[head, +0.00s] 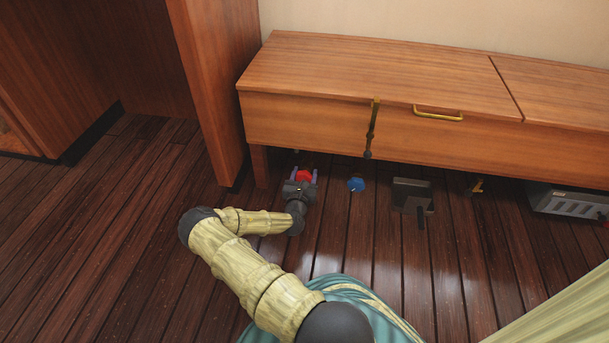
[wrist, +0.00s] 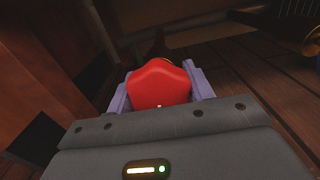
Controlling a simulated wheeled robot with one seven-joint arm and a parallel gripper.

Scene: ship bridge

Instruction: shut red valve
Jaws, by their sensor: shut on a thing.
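The red valve (head: 304,175) has a rounded, lobed handle and sits low under the front of the wooden bench, near its left leg. My gripper (head: 302,176) reaches in at floor level with one finger on each side of the red handle. In the wrist view, the red valve (wrist: 160,84) fills the space between the two purple-grey fingers of my gripper (wrist: 160,92). The fingers are shut on the handle. The valve's stem and base are mostly hidden behind the handle.
A blue valve (head: 356,184) stands just right of the red one. Further right are a dark pedal-like box (head: 412,195), a small brass fitting (head: 476,186) and a grey vented box (head: 567,202). The bench (head: 350,85) overhangs them. A wooden panel (head: 212,80) rises at left.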

